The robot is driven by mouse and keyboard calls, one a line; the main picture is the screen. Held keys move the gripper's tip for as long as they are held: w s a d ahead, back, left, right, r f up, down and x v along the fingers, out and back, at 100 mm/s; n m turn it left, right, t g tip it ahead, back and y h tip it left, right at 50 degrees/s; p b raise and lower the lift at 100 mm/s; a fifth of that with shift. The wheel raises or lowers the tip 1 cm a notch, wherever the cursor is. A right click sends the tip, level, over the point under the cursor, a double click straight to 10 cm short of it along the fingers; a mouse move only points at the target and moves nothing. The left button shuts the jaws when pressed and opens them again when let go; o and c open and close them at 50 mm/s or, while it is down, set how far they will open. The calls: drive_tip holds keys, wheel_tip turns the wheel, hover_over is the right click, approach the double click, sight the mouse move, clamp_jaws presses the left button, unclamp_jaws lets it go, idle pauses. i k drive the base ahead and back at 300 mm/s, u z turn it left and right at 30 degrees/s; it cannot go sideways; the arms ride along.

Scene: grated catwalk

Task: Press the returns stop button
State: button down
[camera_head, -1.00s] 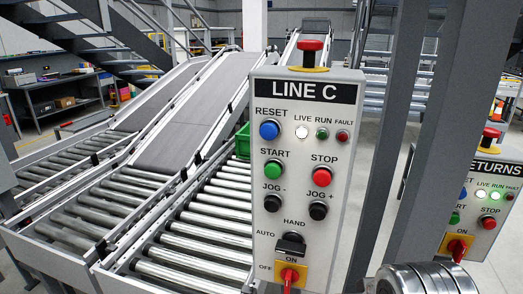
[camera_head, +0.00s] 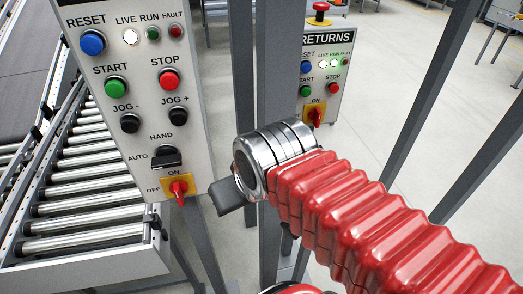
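The RETURNS panel (camera_head: 325,72) is a pale control box behind grey posts, upper middle of the head view. Its red stop button (camera_head: 333,88) is on the right, beside a green start button (camera_head: 306,90). A red mushroom button (camera_head: 321,9) tops the box. My red-sleeved arm reaches in from the lower right. My gripper (camera_head: 230,194) shows only as a dark piece past the metal cuff, in front of and below the RETURNS panel in the picture; its fingers are mostly hidden.
The LINE C panel (camera_head: 137,110) stands close at left, with its own red stop button (camera_head: 168,80) and a red switch (camera_head: 179,188). A grey post (camera_head: 269,80) stands just left of the RETURNS panel. A roller conveyor (camera_head: 85,200) is at far left. Open floor lies right.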

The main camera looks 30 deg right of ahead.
sight(335, 88)
drive_tip(key=z, duration=1.3)
